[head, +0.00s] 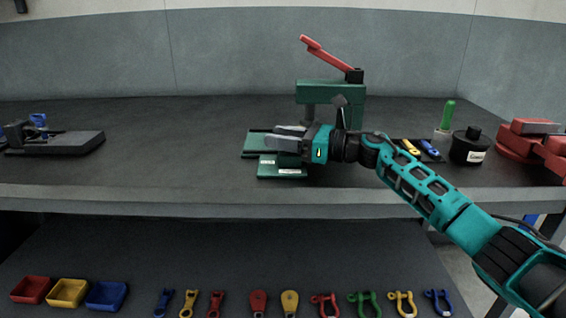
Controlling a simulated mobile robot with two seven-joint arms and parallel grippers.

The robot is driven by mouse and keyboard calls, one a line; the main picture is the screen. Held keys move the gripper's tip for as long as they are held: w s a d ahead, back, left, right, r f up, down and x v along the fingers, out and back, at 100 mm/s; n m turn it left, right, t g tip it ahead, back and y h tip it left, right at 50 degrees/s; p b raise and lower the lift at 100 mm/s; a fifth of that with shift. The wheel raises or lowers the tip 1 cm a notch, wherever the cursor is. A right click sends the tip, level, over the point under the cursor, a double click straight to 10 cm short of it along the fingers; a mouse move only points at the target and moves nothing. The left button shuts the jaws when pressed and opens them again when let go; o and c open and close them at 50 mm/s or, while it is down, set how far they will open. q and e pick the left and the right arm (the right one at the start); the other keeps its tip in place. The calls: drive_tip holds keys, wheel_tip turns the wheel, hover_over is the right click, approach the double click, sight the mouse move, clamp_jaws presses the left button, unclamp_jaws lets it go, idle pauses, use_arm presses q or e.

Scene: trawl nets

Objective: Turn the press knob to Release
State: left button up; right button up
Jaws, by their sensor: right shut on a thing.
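The green press (330,90) stands on the bench at the middle, with its red lever (328,55) slanting up to the left. Its green base (281,172) extends at the front left and carries small pale labels, too small to read. My right gripper (272,138) reaches in from the right, low over the press base, with its fingers pointing left. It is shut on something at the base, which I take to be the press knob. The knob itself is hidden by the fingers, so its setting cannot be told. My left gripper is not in view.
A black bottle (469,147), a green-handled tool (447,117), a small tray (417,151) and a red vise (530,142) stand on the right. A dark device (60,143) sits far left. Bins and several shackles lie on the lower shelf (220,255).

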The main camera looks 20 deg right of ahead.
drive_tip(key=shift+f+n+g+y+b, duration=0.3)
drive_tip(key=shift+f+n+g+b, duration=0.15)
drive_tip(key=shift+b, duration=0.3)
drive_tip(key=g+b, duration=0.1)
drive_tip(key=n+g+y+b, duration=0.1)
drive_tip(key=n+g+b, duration=0.1)
drive_tip(key=shift+s+a+r+b, duration=0.1)
drive_tip(key=shift+s+r+b, duration=0.05)
drive_tip(key=shift+r+b, duration=0.15)
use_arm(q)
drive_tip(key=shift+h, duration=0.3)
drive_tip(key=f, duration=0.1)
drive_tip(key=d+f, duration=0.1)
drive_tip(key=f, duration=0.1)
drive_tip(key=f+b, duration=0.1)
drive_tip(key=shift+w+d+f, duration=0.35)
use_arm(e)
drive_tip(key=shift+s+r+n+g+y, duration=0.1)
drive_tip(key=shift+n+g+y, duration=0.3)
drive_tip(key=shift+g, duration=0.15)
drive_tip(key=shift+r, duration=0.1)
drive_tip(key=o, duration=0.9)
drive_tip(key=shift+o, duration=0.2)
